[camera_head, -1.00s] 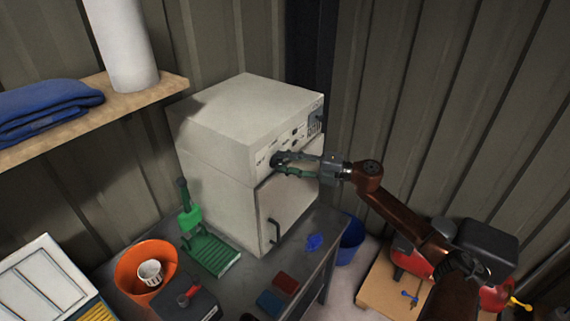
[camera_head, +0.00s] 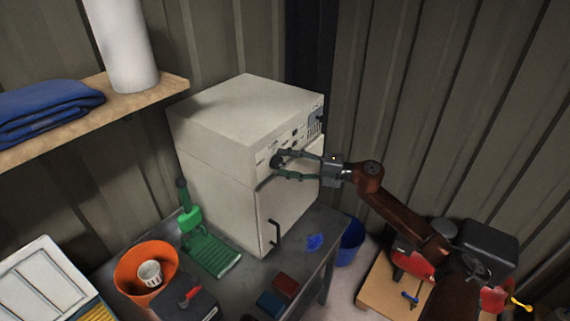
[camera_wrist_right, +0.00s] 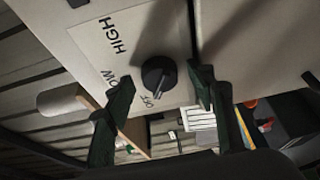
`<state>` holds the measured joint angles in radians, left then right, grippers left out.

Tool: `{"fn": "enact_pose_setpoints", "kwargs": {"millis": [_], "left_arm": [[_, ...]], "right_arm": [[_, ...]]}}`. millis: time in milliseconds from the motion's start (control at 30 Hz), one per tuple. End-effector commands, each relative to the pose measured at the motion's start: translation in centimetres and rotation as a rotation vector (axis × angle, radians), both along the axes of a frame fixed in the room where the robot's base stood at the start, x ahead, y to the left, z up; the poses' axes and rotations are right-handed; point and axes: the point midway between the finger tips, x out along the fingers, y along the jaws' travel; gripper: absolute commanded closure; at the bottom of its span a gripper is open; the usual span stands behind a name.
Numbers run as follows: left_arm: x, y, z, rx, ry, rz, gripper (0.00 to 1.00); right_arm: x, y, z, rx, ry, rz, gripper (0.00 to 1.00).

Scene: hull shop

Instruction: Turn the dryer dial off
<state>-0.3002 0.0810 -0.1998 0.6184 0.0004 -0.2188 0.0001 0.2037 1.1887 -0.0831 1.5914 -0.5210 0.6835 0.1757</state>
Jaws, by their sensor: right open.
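The dryer (camera_head: 215,185) is a pale box-shaped cabinet on the bench, with a control panel along its upper front. Its dial (camera_wrist_right: 158,76) is a round black knob on a pale plate marked HIGH, LOW and OFF. In the right wrist view its pointer ridge slants down toward the OFF mark (camera_wrist_right: 150,99). In the head view the dial (camera_head: 276,160) is small and dark beside the fingers. My right gripper (camera_head: 273,167) is open, its two green fingers spread to either side of the dial. The wrist view shows gaps between the fingers (camera_wrist_right: 160,82) and knob. My left gripper is not in view.
A green press-like tool (camera_head: 208,250) and an orange bucket (camera_head: 128,270) stand left of the dryer. The dryer's door handle (camera_head: 273,233) sticks out below my gripper. A blue bin (camera_head: 351,241) is beside the bench. A shelf (camera_head: 115,108) is at upper left.

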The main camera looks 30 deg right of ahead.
Motion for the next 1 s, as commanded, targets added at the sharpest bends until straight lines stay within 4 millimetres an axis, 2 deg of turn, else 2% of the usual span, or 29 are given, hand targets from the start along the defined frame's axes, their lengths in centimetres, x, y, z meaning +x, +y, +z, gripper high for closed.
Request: {"fn": "enact_pose_setpoints", "kwargs": {"millis": [167,400,600,767,1000], "left_arm": [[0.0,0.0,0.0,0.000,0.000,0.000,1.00],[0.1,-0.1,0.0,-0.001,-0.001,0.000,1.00],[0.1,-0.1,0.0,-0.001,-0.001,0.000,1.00],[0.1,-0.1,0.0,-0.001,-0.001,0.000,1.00],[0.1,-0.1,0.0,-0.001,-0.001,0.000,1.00]], "right_arm": [[-1.5,-1.6,-0.1,-0.001,0.003,-0.002,0.49],[-5.1,-5.2,-0.1,-0.001,0.003,-0.003,0.49],[-7.4,-7.4,-0.1,-0.001,0.001,-0.002,0.49],[-8.2,-8.3,0.1,-0.001,-0.001,-0.001,0.49],[-8.4,-8.4,0.1,-0.001,-0.001,0.000,0.49]]}}
